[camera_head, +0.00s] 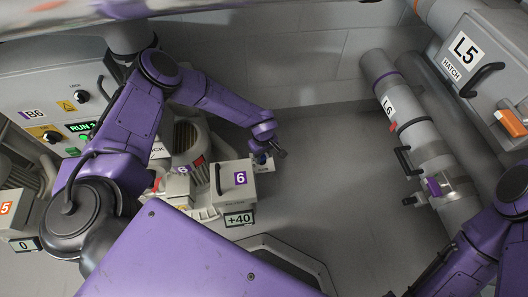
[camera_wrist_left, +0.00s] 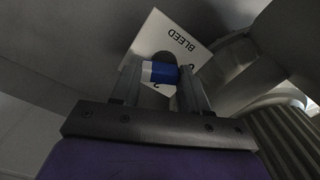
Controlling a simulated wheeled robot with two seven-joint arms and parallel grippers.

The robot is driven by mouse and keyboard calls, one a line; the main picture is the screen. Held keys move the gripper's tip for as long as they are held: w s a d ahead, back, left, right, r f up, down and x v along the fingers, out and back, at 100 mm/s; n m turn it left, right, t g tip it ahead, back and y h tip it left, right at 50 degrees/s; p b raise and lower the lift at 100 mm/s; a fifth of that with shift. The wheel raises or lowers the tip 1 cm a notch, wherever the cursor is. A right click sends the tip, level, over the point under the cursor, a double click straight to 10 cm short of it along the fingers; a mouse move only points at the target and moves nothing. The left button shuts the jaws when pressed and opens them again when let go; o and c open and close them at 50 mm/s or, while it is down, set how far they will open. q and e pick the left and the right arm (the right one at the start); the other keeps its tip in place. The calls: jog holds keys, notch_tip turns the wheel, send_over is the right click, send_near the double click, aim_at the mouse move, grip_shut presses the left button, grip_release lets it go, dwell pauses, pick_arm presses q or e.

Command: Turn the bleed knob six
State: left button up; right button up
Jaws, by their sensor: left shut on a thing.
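My left gripper (camera_head: 268,153) reaches down to the right side of the grey unit marked 6 (camera_head: 233,183). In the left wrist view its two fingers (camera_wrist_left: 160,76) are shut on the blue and white bleed knob (camera_wrist_left: 160,71). The knob stands in front of a white plate lettered BLEED (camera_wrist_left: 180,40), which reads upside down there. Part of the plate's other markings is hidden by the knob and fingers. In the head view the knob is small and mostly hidden by the gripper. My right arm shows at the lower right, but its gripper is not visible.
Unit 6 has a black handle (camera_head: 218,180) and a +40 display (camera_head: 239,219). The floor between (camera_head: 340,170) is clear.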

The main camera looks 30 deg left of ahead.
pick_arm(q)
jog(key=shift+w+a, duration=0.2)
jog(key=shift+w, duration=0.05)
dwell(0.3)
jog(key=o, duration=0.9)
jog(key=shift+o, duration=0.8)
jog(key=shift+s+d, duration=0.1)
jog(key=shift+d, duration=0.05)
notch_tip(320, 180, up, 11)
jog(key=p, duration=0.4)
jog(key=shift+f, duration=0.2)
notch_tip(320, 180, down, 11)
jog(key=b, duration=0.4)
jog(key=shift+s+r, duration=0.1)
jog(key=shift+r, duration=0.1)
